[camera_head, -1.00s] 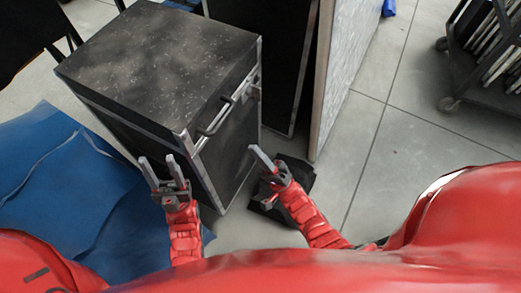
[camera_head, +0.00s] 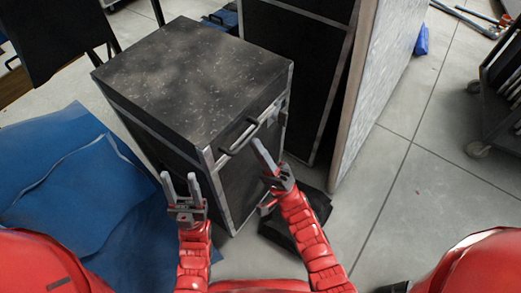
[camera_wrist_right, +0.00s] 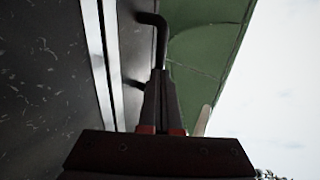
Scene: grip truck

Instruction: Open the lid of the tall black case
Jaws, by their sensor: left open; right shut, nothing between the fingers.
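The tall black case (camera_head: 170,150) stands upright with its speckled lid (camera_head: 190,80) closed. A black handle (camera_head: 240,136) sits on its front near the lid edge; it also shows in the right wrist view (camera_wrist_right: 160,42). My right gripper (camera_head: 260,146) is shut and empty, its tips close to the handle's right end in the head view. In the right wrist view its fingers (camera_wrist_right: 159,82) point at the handle; I cannot tell whether they touch. My left gripper (camera_head: 179,180) is open and empty in front of the case's near corner, apart from the handle.
A blue sheet (camera_head: 60,190) lies on the floor at the left. A dark chair (camera_head: 60,35) stands behind it. Another dark case (camera_head: 300,60) and a pale panel (camera_head: 385,60) stand behind and right. A cart (camera_head: 500,95) is far right.

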